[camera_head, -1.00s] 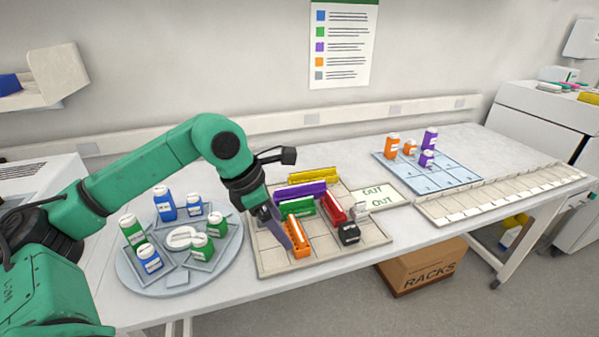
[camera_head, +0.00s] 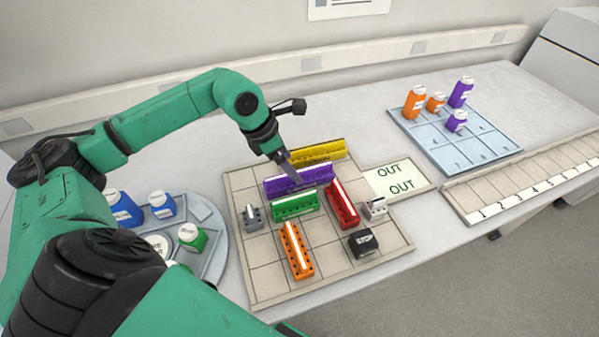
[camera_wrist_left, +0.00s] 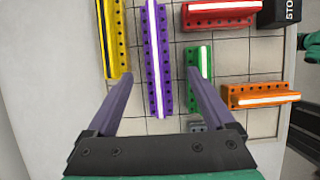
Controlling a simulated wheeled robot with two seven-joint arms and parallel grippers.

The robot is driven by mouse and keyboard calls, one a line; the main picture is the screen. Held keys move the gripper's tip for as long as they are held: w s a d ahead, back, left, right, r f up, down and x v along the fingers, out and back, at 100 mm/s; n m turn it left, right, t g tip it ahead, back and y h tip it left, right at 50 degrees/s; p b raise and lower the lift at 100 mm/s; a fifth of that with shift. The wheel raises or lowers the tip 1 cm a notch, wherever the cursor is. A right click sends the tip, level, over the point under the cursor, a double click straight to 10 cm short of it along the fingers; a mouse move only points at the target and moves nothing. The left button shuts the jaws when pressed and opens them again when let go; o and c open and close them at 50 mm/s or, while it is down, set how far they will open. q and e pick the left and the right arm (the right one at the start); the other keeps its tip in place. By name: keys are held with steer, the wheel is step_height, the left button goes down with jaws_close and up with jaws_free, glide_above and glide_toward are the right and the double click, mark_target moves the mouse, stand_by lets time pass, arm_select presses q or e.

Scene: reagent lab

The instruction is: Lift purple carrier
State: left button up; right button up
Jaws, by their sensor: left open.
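The purple carrier (camera_head: 300,178) is a long bar with a white top strip, lying on the beige gridded board (camera_head: 258,287) between the yellow carrier (camera_head: 318,150) and the green carrier (camera_head: 294,205). My left gripper (camera_head: 288,172) is over the purple carrier, pointing down. In the left wrist view the purple carrier (camera_wrist_left: 157,60) runs between the two spread fingers of my left gripper (camera_wrist_left: 160,74). One fingertip overlaps the yellow carrier's end (camera_wrist_left: 113,50), the other the green carrier (camera_wrist_left: 205,88). I cannot tell the fingers' height. My right gripper does not show.
A red carrier (camera_head: 343,204), an orange carrier (camera_head: 297,250), a black STOP block (camera_head: 363,242) and small grey blocks share the board. An OUT card (camera_head: 395,180) lies right of it. A round tray (camera_head: 215,240) with bottles is left; a blue tray (camera_head: 440,150) stands back right.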

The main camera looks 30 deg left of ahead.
mark_target(298, 171)
arm_select(q)
steer(key=p+x, duration=0.1)
steer(key=x, duration=0.1)
steer(key=p+x, duration=0.1)
steer(key=x, duration=0.1)
steer(key=shift+w+p, duration=0.35)
steer(key=shift+p, duration=0.05)
steer(key=shift+x, duration=1.15)
steer(key=shift+f, duration=0.2)
steer(key=c, duration=0.4)
steer(key=shift+a, duration=0.1)
jaws_close()
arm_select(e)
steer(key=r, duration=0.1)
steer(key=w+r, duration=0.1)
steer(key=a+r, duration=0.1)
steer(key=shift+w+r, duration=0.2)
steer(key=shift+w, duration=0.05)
arm_select(q)
steer(key=shift+r, duration=0.15)
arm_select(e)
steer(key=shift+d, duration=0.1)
